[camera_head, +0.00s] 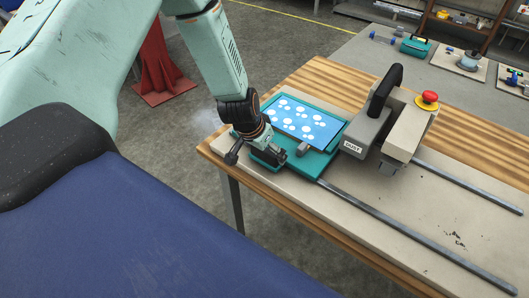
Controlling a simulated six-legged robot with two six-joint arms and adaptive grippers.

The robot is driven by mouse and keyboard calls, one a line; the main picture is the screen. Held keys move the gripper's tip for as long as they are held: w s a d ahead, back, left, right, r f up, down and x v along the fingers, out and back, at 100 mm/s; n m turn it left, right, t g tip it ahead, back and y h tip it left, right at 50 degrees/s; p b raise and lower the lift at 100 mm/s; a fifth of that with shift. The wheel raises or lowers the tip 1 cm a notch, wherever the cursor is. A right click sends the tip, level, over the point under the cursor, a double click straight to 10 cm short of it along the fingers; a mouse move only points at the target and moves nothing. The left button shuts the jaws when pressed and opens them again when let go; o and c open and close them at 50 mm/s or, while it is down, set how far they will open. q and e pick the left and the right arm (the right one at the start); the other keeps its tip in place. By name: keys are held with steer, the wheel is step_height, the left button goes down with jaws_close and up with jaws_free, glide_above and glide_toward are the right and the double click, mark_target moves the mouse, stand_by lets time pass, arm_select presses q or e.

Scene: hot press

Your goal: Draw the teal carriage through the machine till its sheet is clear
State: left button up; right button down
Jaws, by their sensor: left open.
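The teal carriage (318,163) sits at the left end of the machine's base plate, at the near end of the rails (400,232). A blue sheet with white spots (304,122) lies on it. The grey machine head with a black handle (372,122) stands just right of the carriage. My left gripper (279,158) is open and points down at the carriage's front left corner. Part of that corner is hidden behind it; I cannot tell whether it touches. A small grey block (304,149) is on the carriage beside the gripper. My right gripper is not in view.
The rails run clear to the right. The wooden table (330,75) ends close to the carriage on the left. A grey bench (375,62) with parts stands behind, and a red stand (160,70) at the back left.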

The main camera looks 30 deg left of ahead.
arm_select(q)
steer(key=shift+s+d+r, duration=0.15)
steer(key=shift+s+r, duration=0.05)
steer(key=shift+w+a+f, duration=0.2)
steer(key=shift+w, duration=0.05)
steer(key=c, duration=0.5)
steer(key=shift+d, duration=0.15)
steer(key=shift+c, duration=1.4)
steer(key=c, duration=0.7)
steer(key=shift+s, duration=0.1)
steer(key=shift+c, duration=0.2)
